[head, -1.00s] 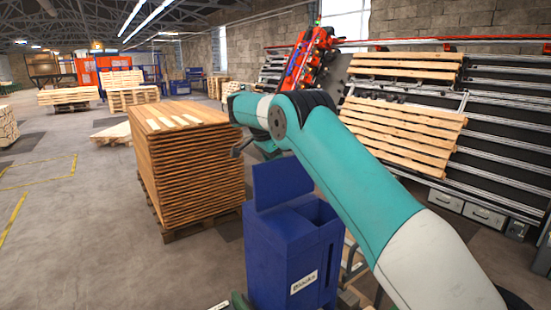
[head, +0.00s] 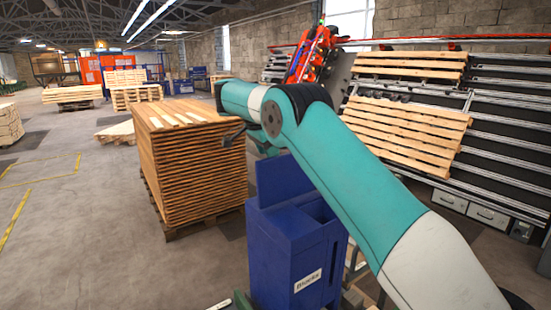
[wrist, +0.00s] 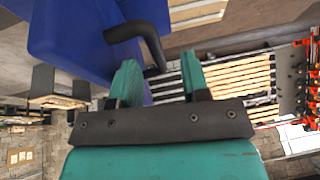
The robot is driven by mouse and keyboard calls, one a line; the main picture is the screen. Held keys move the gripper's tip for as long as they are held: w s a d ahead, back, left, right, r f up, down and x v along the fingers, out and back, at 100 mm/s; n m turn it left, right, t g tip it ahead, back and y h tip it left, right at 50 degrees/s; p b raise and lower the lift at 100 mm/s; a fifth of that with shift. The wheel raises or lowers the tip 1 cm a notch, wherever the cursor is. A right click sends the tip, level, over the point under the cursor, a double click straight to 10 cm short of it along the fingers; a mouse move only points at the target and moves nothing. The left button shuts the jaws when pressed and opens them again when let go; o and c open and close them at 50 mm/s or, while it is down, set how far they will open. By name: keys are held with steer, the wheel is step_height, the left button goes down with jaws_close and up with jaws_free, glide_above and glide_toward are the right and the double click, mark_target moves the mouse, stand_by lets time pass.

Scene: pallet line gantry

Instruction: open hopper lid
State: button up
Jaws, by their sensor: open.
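The blue hopper (head: 288,262) with a white label stands at lower centre in the head view. A blue panel (head: 283,178) stands upright at its back, and a recess shows in its top. I cannot tell for sure whether this panel is the lid. In the wrist view, my gripper (wrist: 160,63) is open, with a teal finger on each side. A bent black handle (wrist: 139,29) beside blue surfaces (wrist: 68,35) reaches down to the gap between the fingers; contact is unclear. In the head view my arm hides most of the gripper.
A tall stack of wooden boards (head: 200,175) stands left of the hopper, close to my arm's end. A slanted rack (head: 500,130) with wooden pallets (head: 408,135) fills the right.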

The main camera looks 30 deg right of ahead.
steer(key=s+a+b, duration=0.1)
steer(key=s+a, duration=0.1)
steer(key=a, duration=0.7)
steer(key=shift+s+a, duration=0.2)
steer(key=shift+b, duration=0.3)
steer(key=s+a+f+n+y+b, duration=0.3)
steer(key=s+a+f+n+b, duration=0.2)
steer(key=s, duration=0.8)
steer(key=s+a+f+n+y+b, duration=0.2)
steer(key=s+a+f+n+b, duration=0.3)
steer(key=s+n, duration=0.6)
steer(key=s+a+f+n+g+y+b, duration=0.1)
steer(key=s+a+f+n+y+b, duration=0.2)
steer(key=s, duration=1.3)
steer(key=a+f+n+b, duration=0.2)
steer(key=a+f+n, duration=0.3)
steer(key=n, duration=0.1)
steer(key=shift+y+b, duration=0.3)
